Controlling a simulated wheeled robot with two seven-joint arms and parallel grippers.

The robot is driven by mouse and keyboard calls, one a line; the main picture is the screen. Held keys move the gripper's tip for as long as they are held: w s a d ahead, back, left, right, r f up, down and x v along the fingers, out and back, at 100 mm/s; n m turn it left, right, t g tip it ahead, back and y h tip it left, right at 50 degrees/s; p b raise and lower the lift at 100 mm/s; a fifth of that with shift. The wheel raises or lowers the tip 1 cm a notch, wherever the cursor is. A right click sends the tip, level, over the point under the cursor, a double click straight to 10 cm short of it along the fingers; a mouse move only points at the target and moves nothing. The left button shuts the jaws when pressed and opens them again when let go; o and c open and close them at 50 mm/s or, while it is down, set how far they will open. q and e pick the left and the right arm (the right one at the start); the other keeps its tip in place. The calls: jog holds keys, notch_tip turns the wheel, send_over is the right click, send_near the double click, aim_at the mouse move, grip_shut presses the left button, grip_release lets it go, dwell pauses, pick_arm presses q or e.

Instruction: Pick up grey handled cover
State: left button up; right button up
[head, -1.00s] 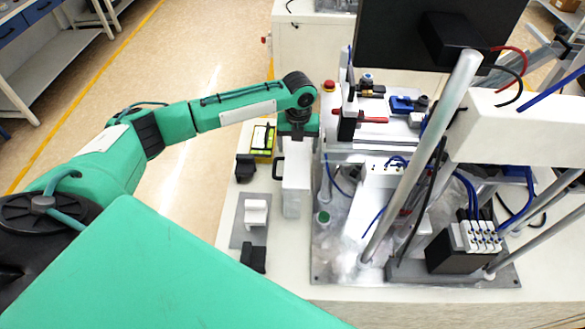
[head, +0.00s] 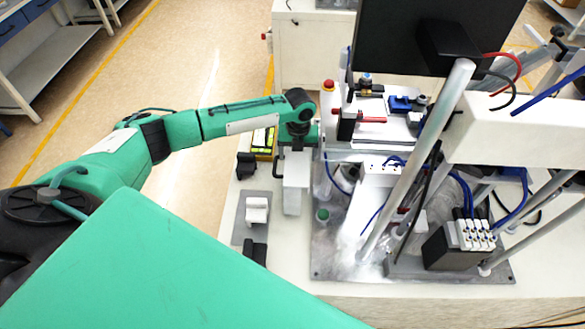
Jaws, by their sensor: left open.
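A pale grey box-like piece (head: 296,185), which seems to be the grey handled cover, lies on the white table to the left of the machine. A thin dark part shows at its upper left and may be its handle. My left arm reaches in from the left, with its wrist bent down over the piece's far end. My left gripper (head: 298,142) is open there. Its fingertips are mostly hidden under the wrist, so I cannot tell whether they touch the piece. My right gripper is out of view.
A white part on a grey plate (head: 242,226) sits between two black blocks (head: 246,166) (head: 254,251). A yellow-and-black item (head: 263,141) lies by the wrist. The machine's metal base plate (head: 330,265) and posts crowd the right side.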

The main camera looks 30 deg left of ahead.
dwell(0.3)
pick_arm(q)
jog(key=c, duration=1.3)
